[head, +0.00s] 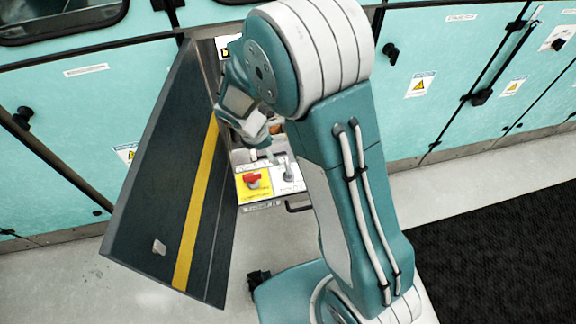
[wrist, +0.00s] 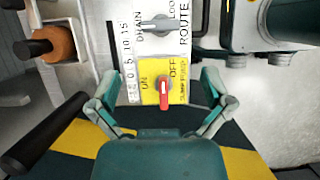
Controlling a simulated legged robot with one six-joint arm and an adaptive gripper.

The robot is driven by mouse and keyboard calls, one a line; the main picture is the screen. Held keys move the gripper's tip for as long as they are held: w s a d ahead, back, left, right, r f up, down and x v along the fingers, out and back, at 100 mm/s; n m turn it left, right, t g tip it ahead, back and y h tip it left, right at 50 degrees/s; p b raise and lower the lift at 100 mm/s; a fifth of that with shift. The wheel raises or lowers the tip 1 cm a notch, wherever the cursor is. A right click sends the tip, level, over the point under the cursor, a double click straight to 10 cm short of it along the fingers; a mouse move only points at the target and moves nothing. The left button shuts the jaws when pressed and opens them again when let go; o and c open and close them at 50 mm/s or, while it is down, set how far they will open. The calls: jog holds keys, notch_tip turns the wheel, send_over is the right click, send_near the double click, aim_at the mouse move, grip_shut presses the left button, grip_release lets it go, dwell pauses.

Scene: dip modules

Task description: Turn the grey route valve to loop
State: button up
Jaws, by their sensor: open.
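The grey route valve (wrist: 157,24) is a small lever knob on a white plate marked DRAIN, LOOP and ROUTE, near the top of the wrist view. Its lever lies roughly across the picture; I cannot tell which end is the pointer. In the head view the valve (head: 289,174) is right of the red knob. My gripper (wrist: 158,82) is open and empty. Its fingers appear either side of the yellow plate, with the grey valve beyond the fingertips. In the head view my gripper (head: 262,141) is above the panel, partly hidden by my arm.
A red-handled knob (wrist: 164,93) marked ON/OFF sits on the yellow sump pump plate beside the valve. A dark open door with a yellow stripe (head: 196,205) stands left of the panel. An orange-brown cylinder (wrist: 59,43) is at upper left. Teal cabinets (head: 440,80) line the back.

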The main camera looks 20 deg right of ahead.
aim_at(288, 167)
jog(key=x, duration=1)
jog(key=shift+d+f, duration=0.15)
jog(key=shift+f, duration=0.25)
jog(key=c, duration=1)
